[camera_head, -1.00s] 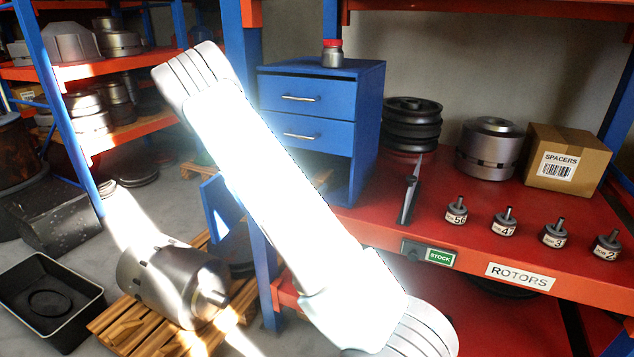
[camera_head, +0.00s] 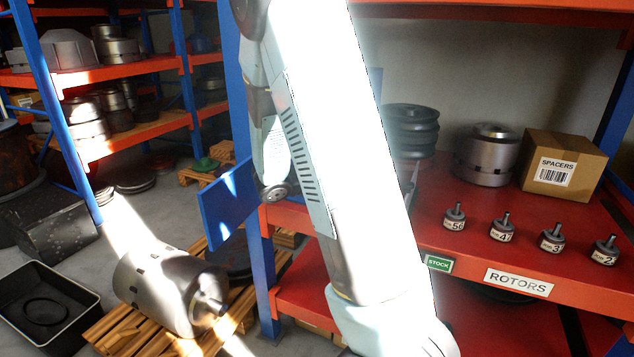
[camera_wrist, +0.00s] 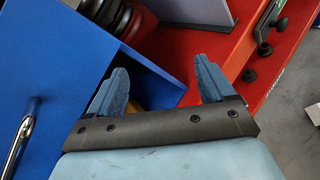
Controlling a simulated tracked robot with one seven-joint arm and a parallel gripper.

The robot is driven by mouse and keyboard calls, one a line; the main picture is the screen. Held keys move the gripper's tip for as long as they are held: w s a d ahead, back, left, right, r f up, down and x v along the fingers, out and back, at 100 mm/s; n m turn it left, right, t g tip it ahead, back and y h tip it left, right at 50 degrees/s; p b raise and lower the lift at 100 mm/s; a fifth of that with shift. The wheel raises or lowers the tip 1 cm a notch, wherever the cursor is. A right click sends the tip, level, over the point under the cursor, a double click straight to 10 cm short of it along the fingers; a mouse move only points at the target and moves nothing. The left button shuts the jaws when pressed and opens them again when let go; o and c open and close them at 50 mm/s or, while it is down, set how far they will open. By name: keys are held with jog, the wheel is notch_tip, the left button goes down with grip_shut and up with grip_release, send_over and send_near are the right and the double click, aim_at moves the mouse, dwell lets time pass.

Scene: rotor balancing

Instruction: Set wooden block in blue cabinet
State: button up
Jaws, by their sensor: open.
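The blue cabinet (camera_wrist: 55,70) fills the left of the wrist view, with a drawer handle (camera_wrist: 19,145) near the edge. In the head view my arm hides nearly all of it; its open blue door (camera_head: 228,205) shows left of the arm. My gripper (camera_wrist: 160,82) is open, its two fingers apart over the cabinet's dark lower opening (camera_wrist: 148,82). A small tan patch (camera_wrist: 134,107) shows beside the left finger; it may be the wooden block, mostly hidden. My gripper is hidden in the head view.
The red shelf (camera_head: 455,245) holds black discs (camera_head: 410,130), a metal rotor (camera_head: 487,155), a spacers box (camera_head: 563,170) and several small numbered rotors. A large rotor (camera_head: 165,290) lies on a pallet below, beside a black tray (camera_head: 45,308).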

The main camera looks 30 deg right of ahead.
jog(key=s+a+r+m+t+y, duration=0.1)
jog(key=s+a+r+m+y, duration=0.5)
jog(key=s, duration=0.6)
jog(key=s+a+r+m+t+y, duration=0.2)
jog(key=s+a+r+m+y, duration=0.5)
jog(key=s+a, duration=0.5)
notch_tip(320, 180, up, 3)
jog(key=shift+a+f+t+y, duration=0.1)
jog(key=shift+a+t+y, duration=0.15)
jog(key=shift+y, duration=0.35)
jog(key=shift+s, duration=0.1)
